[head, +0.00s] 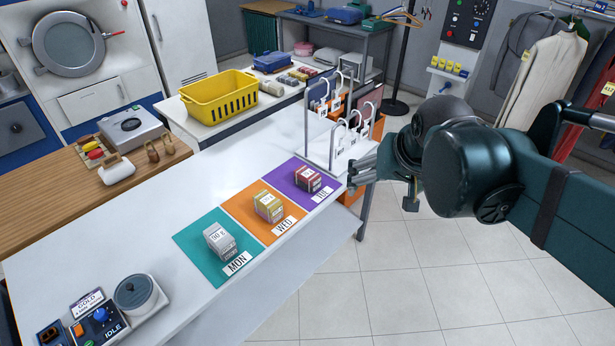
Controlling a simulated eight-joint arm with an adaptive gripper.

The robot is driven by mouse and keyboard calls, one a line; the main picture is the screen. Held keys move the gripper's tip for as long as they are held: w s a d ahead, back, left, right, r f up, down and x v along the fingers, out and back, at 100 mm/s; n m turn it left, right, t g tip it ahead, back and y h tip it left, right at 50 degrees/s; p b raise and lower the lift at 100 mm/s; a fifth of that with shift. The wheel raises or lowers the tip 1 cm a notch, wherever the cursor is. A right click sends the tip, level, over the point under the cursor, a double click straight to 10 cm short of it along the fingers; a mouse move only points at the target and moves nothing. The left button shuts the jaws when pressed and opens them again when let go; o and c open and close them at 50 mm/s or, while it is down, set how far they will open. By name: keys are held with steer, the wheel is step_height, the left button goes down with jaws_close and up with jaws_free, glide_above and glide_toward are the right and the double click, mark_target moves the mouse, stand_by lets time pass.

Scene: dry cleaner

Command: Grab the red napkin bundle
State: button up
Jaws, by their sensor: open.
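The red napkin bundle (308,179) is a small dark red block with a pale label band. It sits on the purple mat (317,199) at the right end of the white counter. My gripper (353,177) is to the right of the bundle, near the counter's right edge, pointing left. It is open and empty, and apart from the bundle. A yellowish bundle (268,206) sits on the orange mat (247,224) marked WED. A grey-white bundle (219,240) sits on the teal mat (200,262) marked MON. The purple mat's label is partly readable.
A metal rack (306,130) with white hooks stands just behind the purple mat, close to my gripper. The counter's middle (130,225) is clear. A yellow basket (218,98) stands behind.

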steer(key=w+a+m+g, duration=0.2)
steer(key=w+a, duration=0.1)
steer(key=w, duration=1.1)
steer(key=m+g, duration=0.4)
steer(key=m, duration=0.1)
glide_above(307, 173)
step_height(307, 173, down, 26)
steer(key=shift+d+f, duration=0.1)
steer(key=shift+d, duration=0.05)
steer(key=shift+w+f, duration=0.1)
steer(key=shift+f, duration=0.25)
steer(key=shift+f, duration=1.3)
